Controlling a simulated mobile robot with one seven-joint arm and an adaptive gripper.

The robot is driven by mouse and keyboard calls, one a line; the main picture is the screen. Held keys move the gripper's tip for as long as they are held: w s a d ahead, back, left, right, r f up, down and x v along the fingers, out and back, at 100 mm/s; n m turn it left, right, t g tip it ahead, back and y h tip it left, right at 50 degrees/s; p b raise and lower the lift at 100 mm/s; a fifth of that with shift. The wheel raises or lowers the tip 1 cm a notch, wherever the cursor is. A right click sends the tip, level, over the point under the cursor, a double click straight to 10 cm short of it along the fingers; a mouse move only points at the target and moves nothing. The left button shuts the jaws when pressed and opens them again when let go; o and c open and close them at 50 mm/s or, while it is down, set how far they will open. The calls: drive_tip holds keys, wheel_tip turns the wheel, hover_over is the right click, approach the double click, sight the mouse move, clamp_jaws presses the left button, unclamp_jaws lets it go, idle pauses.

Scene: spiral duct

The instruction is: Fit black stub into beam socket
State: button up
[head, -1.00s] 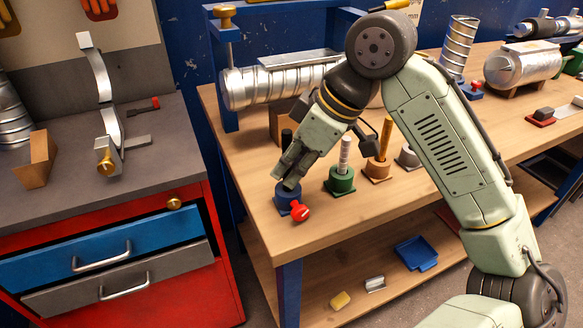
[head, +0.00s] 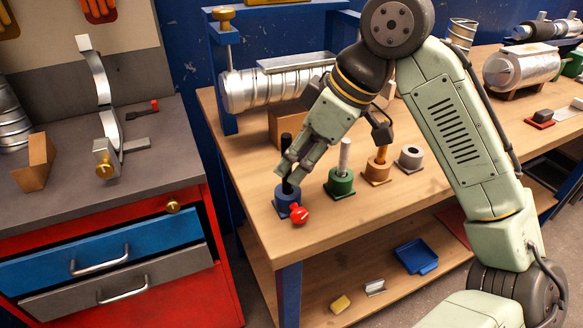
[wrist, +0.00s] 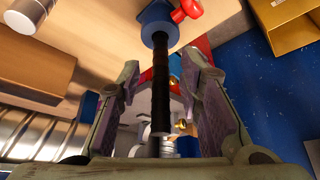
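The black stub (head: 287,146) stands upright in a blue socket (head: 287,199) with a red knob at the front left of the wooden bench. In the wrist view the black stub (wrist: 160,92) runs from the blue socket (wrist: 158,28) back between my fingers. My gripper (head: 289,173) is open, with its fingers around the upper part of the stub. In the wrist view, a gap shows between the stub and each finger of my gripper (wrist: 160,62). In the head view my fingers hide part of the stub. How deep the stub sits is hidden.
To the right stand a green socket (head: 340,183) with a silver rod, an orange socket (head: 377,172) with an orange rod, and an empty grey socket (head: 411,157). A spiral duct (head: 270,90) lies behind on the wooden bench (head: 350,228). A red cabinet stands left.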

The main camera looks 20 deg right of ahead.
drive_tip(key=v, duration=0.9)
drive_tip(key=shift+s, duration=0.1)
